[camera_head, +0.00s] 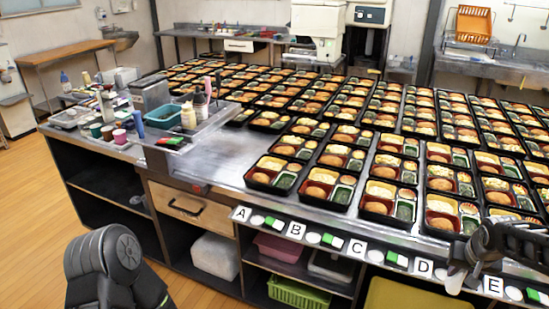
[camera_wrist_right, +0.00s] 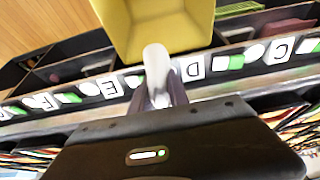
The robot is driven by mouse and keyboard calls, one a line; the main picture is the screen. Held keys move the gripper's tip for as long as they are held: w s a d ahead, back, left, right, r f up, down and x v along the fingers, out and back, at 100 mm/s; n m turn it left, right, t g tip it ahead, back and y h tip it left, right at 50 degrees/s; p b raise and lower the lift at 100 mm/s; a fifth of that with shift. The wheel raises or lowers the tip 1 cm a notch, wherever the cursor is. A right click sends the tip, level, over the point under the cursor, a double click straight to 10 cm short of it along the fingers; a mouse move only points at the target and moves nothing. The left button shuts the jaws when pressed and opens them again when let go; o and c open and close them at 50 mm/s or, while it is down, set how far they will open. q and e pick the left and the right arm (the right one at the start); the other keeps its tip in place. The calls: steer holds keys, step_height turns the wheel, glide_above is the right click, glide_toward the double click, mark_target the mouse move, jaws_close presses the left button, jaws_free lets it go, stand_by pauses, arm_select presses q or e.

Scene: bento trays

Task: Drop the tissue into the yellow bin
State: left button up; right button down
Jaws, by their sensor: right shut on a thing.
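The yellow bin (camera_head: 405,294) is at the bottom edge of the head view, in front of the counter and only partly in frame. In the right wrist view, the open yellow bin (camera_wrist_right: 118,22) fills the top middle. My right gripper (camera_head: 459,272) is at the lower right of the head view, to the right of the bin. It is shut on the white tissue (camera_head: 454,284). In the right wrist view, the tissue (camera_wrist_right: 156,62) sticks out from between the fingertips (camera_wrist_right: 158,92) and overlaps the bin's near edge in the picture. My left gripper is not in view.
A steel counter (camera_head: 225,160) holds many filled bento trays (camera_head: 345,155). Letter cards and green-white markers line its front edge (camera_head: 345,243). Below are shelves with a green basket (camera_head: 298,294), a pink container (camera_head: 280,247) and a white one (camera_head: 215,255). Wooden floor (camera_head: 35,200) is clear at left.

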mark_target(459, 280)
steer(key=shift+f, duration=0.1)
steer(key=shift+f+b, duration=1.95)
steer(key=shift+f, duration=1)
steer(key=c, duration=1.2)
jaws_free()
steer(key=shift+r, duration=0.1)
steer(key=v, duration=0.7)
steer(key=shift+s+a+r, duration=0.15)
steer(key=shift+r, duration=0.15)
